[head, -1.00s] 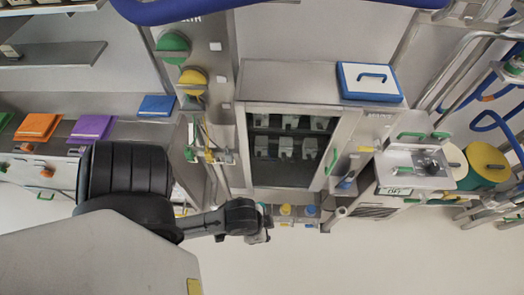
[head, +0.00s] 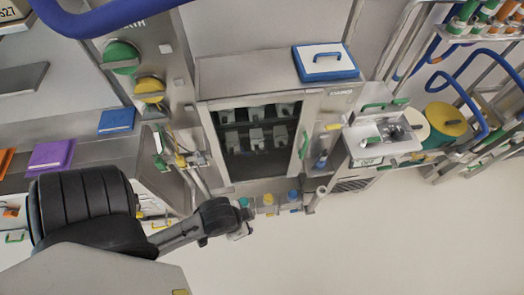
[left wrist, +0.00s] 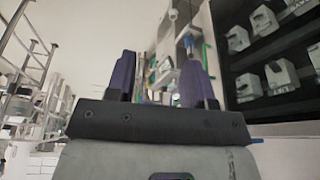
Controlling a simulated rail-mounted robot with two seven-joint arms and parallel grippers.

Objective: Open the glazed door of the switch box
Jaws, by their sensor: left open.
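The switch box (head: 262,78) is a grey metal cabinet. Its glazed door (head: 313,112) looks closed, with rows of pale switches (head: 257,138) behind the dark pane. A green upright handle (head: 304,145) sits on the door's right side. In the left wrist view the dark pane (left wrist: 248,58) fills the right side, with switches behind it. My left gripper (head: 243,226) is below the box's lower edge, apart from the handle. In the left wrist view its two dark fingers (left wrist: 160,82) stand apart with nothing held between them. My right gripper is not in view.
A blue-and-white lidded case (head: 325,62) lies on top of the box. Several coloured-top bottles (head: 268,200) stand below it. A steel sink unit (head: 383,138) and yellow reel (head: 446,119) are to the right. Green and yellow knobs (head: 121,57) are left.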

